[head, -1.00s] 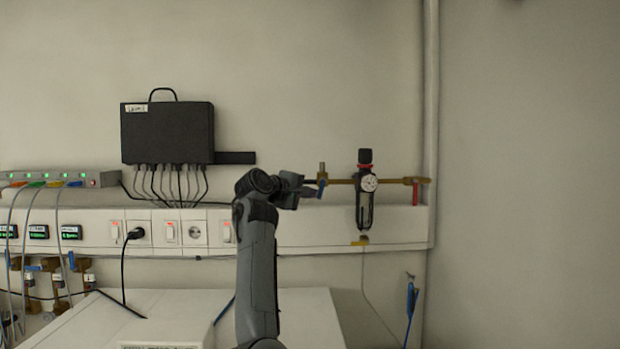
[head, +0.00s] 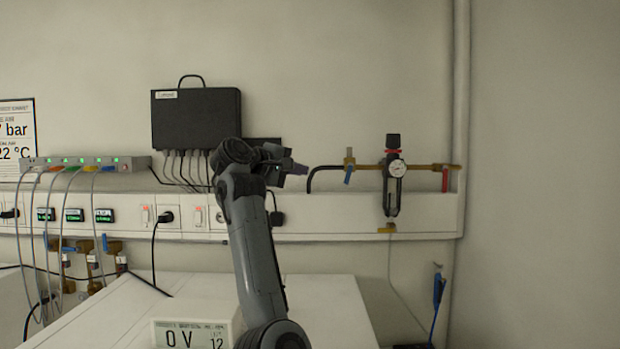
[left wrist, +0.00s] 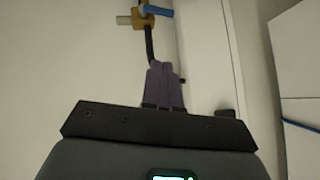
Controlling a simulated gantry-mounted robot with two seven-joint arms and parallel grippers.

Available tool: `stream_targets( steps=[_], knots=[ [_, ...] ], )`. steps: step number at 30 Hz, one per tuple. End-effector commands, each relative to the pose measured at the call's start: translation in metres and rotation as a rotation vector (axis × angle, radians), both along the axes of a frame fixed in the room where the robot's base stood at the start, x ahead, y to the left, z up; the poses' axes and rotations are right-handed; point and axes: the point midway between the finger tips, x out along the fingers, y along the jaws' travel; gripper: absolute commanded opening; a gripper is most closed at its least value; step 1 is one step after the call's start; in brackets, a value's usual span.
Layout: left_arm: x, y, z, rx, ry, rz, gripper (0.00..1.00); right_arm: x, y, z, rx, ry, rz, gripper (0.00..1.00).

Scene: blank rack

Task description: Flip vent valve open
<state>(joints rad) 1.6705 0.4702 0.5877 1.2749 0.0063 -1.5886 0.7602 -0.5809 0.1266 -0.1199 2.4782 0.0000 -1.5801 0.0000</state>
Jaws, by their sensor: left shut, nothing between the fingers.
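A brass valve (head: 349,157) with a blue lever (head: 348,176) sits at the left end of the brass pipe on the wall. The lever hangs down, roughly crosswise to the pipe. In the left wrist view the valve body (left wrist: 143,20) and its blue lever (left wrist: 158,10) show at the top, beyond the fingertips. My left gripper (head: 302,168) is shut and empty, left of the valve and apart from it. Its purple fingers (left wrist: 161,66) are together in the wrist view. A red lever (head: 445,180) hangs at the pipe's right end. I cannot tell which lever is the vent valve's. My right gripper is out of view.
A regulator with gauge (head: 396,168) hangs between the two levers. A black hose (head: 313,178) curves down from the blue-lever valve near my gripper. A white socket rail (head: 330,212) runs below. A dark box with cables (head: 196,118) is at the left.

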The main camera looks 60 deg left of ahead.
Motion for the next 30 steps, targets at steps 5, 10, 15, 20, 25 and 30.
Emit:
stream_targets(
  steps=[5,10,15,20,25,30],
  knots=[
    [-0.011,-0.003,0.002,0.000,0.000,0.000,0.00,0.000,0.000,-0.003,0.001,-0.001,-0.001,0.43],
    [-0.013,-0.004,0.003,0.000,0.000,0.000,0.00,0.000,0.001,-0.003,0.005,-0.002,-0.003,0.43],
    [-0.012,-0.004,0.003,0.000,0.000,0.000,0.00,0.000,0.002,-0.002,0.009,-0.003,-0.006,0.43],
    [-0.012,-0.004,0.003,0.000,0.000,0.000,0.00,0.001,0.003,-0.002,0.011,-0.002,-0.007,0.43],
    [-0.012,-0.004,0.017,0.000,0.000,0.000,0.00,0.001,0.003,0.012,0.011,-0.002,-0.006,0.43],
    [-0.012,-0.004,0.046,0.000,0.000,0.000,0.00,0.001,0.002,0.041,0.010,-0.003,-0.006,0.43]
  ],
)
